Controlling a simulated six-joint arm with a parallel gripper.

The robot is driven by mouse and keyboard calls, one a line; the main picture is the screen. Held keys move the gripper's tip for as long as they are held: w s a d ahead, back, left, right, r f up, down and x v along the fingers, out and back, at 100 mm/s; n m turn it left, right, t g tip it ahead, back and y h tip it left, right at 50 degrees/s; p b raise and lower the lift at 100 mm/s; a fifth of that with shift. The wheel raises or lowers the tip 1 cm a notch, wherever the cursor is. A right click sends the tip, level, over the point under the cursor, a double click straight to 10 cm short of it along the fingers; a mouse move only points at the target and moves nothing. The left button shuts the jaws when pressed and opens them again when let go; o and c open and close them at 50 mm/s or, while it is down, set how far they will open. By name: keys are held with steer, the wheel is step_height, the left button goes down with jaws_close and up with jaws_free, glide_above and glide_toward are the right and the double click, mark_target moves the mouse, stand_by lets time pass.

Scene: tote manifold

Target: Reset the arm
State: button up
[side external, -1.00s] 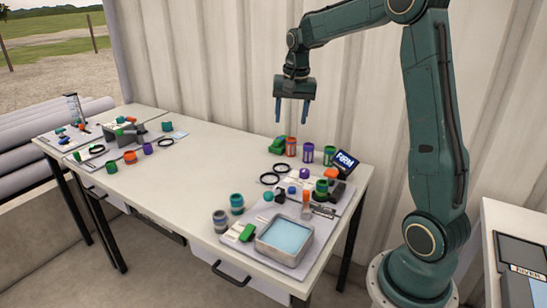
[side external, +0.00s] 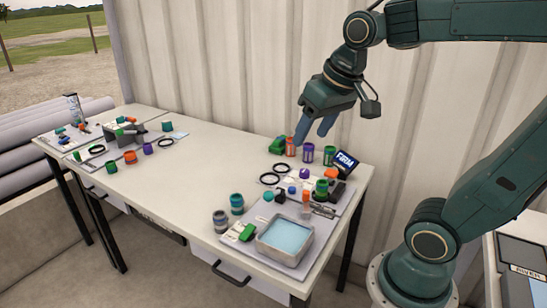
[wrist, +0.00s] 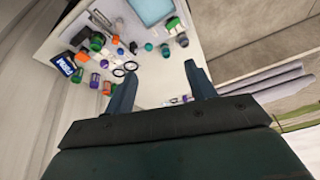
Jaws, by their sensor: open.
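My gripper (side external: 312,132) is open and empty, in the air above the back of the table near the wall. Its two blue-grey fingers point down and slightly left in the side view. In the wrist view the gripper (wrist: 156,88) has its fingers spread wide with nothing between them, and the table top shows beyond. My arm is bent, with its upper links reaching to the right of the side view.
A metal tray with light blue contents (side external: 262,240) is at the table's front. The table's middle (side external: 200,175) is mostly clear.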

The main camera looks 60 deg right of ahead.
steer(key=s+a+f+n+t, duration=0.1)
steer(key=s+a+f+n, duration=0.1)
steer(key=s, duration=0.5)
steer(key=shift+s+a+f+n+y, duration=0.2)
steer(key=shift+a+f+n+y, duration=0.1)
steer(key=shift+a+n, duration=0.6)
